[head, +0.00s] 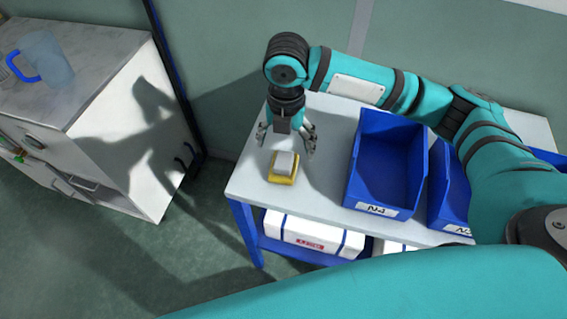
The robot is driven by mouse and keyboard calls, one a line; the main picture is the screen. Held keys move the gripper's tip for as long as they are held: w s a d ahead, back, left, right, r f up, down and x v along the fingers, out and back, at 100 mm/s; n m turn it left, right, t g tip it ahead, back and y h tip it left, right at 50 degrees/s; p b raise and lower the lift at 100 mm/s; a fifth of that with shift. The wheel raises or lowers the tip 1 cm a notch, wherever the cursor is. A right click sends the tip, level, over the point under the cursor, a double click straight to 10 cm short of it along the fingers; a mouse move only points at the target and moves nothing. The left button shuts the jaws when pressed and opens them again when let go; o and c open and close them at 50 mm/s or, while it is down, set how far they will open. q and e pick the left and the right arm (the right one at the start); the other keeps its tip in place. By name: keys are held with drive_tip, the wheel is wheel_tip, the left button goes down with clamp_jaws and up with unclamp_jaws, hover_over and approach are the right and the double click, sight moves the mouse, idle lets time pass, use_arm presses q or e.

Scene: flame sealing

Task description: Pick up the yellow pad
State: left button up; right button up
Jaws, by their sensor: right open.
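The yellow pad (282,179) lies on the white table top near its left end, with a small whitish block (286,162) on top of it. My right gripper (286,146) points down just above and behind the pad. Its fingers are spread wide to either side and hold nothing. I cannot tell from this view how high the fingertips are above the table. My left gripper is not in view.
A blue bin (388,160) labelled N4 stands right of the pad, with another blue bin (449,190) beside it. White boxes (305,232) sit on the lower shelf. A cabinet at left holds a clear jug (48,60) with a blue handle.

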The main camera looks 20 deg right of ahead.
sight(283, 160)
drive_tip(key=shift+f, duration=1.6)
drive_tip(key=f, duration=0.3)
drive_tip(key=shift+a+f, duration=0.25)
drive_tip(key=shift+f, duration=0.55)
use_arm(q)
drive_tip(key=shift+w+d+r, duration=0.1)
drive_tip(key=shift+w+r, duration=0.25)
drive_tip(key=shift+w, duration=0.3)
use_arm(e)
drive_tip(key=c, duration=1.3)
